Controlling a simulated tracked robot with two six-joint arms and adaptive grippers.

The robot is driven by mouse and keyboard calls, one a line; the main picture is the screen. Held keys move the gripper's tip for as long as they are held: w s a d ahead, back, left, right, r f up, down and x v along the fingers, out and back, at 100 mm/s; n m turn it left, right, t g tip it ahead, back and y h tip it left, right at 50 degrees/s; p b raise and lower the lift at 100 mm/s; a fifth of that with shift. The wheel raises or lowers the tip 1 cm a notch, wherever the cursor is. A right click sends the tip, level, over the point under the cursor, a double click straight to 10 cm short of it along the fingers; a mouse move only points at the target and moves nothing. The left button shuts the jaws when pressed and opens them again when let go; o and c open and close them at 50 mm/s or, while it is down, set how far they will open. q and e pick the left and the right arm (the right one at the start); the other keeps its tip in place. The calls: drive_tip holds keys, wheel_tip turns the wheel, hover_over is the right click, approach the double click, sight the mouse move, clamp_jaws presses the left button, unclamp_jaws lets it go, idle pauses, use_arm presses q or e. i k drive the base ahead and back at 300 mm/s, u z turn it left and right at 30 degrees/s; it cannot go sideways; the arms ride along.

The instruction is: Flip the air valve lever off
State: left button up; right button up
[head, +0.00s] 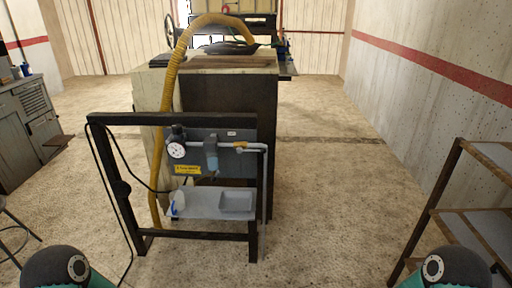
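A dark frame rack (107,185) stands ahead of me, left of centre. It carries a grey panel (225,172) with a round white pressure gauge (176,150), a blue-grey cylindrical unit (211,152) and a light pipe (255,148). A small yellow piece (241,145) on the pipe looks like the air valve lever; it is too small to tell its exact angle. Neither gripper shows. Only parts of my two arms show at the bottom left and bottom right corners, well apart from the rack.
A grey shelf with a tray (236,201) sits low on the rack. A yellow hose (176,75) and a large cabinet (230,110) are behind it. Brown-framed shelving (450,190) stands at right, a grey workbench (28,120) at left. Floor between rack and shelving is clear.

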sight(239, 149)
drive_tip(key=z, duration=0.1)
drive_tip(key=i, duration=0.2)
drive_tip(key=u, duration=0.2)
drive_tip(key=k, duration=1.35)
drive_tip(key=z, duration=0.15)
drive_tip(key=i, duration=0.55)
drive_tip(key=z, duration=0.6)
drive_tip(key=i, duration=1.85)
drive_tip(key=u, duration=0.65)
